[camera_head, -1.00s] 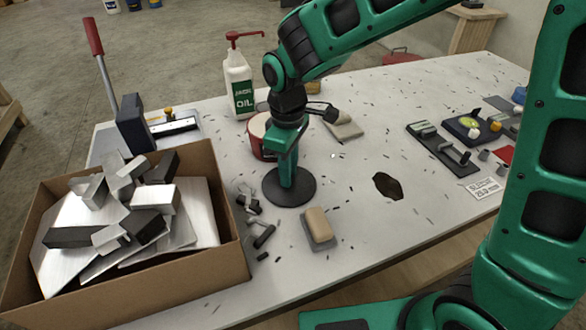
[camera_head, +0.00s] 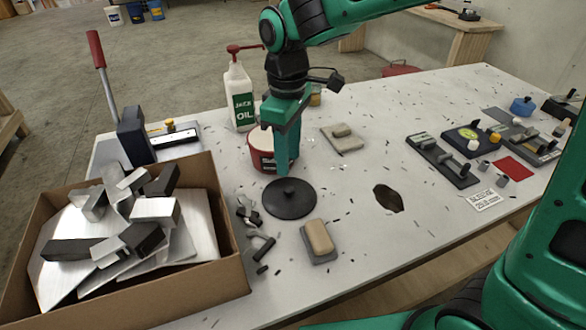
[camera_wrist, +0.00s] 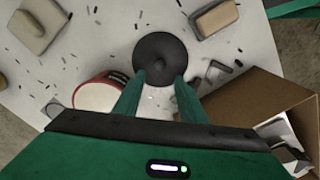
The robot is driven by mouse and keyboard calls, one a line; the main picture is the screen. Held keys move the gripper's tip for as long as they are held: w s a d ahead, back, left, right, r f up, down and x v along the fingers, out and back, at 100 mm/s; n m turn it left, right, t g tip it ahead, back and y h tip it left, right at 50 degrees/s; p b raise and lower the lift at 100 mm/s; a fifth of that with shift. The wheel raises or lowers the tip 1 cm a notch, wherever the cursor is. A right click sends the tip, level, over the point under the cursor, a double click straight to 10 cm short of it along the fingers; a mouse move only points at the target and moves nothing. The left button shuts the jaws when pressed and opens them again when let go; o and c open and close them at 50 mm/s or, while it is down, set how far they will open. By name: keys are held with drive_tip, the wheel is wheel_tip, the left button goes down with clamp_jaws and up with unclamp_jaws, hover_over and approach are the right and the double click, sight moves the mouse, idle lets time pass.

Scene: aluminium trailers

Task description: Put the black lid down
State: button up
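The black lid (camera_head: 290,199) is a round disc with a small knob on top. It lies flat on the white table, between the cardboard box and the dark hole. It also shows in the wrist view (camera_wrist: 158,50). My gripper (camera_head: 287,166) is above and just behind the lid in the head view, apart from its knob. In the wrist view my two green fingers (camera_wrist: 157,82) are spread with a gap between them, and nothing is held. The red and white tub (camera_head: 262,150) stands right behind my gripper, partly hidden by it.
A cardboard box (camera_head: 205,277) of metal offcuts stands left. An oil bottle (camera_head: 240,95) stands behind the tub. A block with a tan top (camera_head: 318,237) lies in front of the lid. Dark scraps lie beside the lid. The table (camera_head: 345,205) is fairly clear around the hole (camera_head: 388,198).

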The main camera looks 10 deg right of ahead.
wheel_tip(320, 180, up, 3)
drive_tip(key=shift+r, duration=0.1)
drive_tip(key=shift+d, duration=0.1)
drive_tip(key=s+d+m, duration=0.2)
drive_tip(key=d+m, duration=0.2)
drive_tip(key=d, duration=0.6)
drive_tip(key=s+d+m, duration=0.2)
drive_tip(key=d+m, duration=0.2)
drive_tip(key=d, duration=0.7)
drive_tip(key=s+d+f+m, duration=0.2)
drive_tip(key=s+d+m, duration=0.3)
drive_tip(key=s+d, duration=0.2)
drive_tip(key=s+d+f+m, duration=0.3)
drive_tip(key=s+d+m, duration=0.2)
drive_tip(key=s+d, duration=0.3)
drive_tip(key=shift+s+d+m, duration=0.15)
drive_tip(key=shift+s+m, duration=0.15)
drive_tip(key=shift+s, duration=0.6)
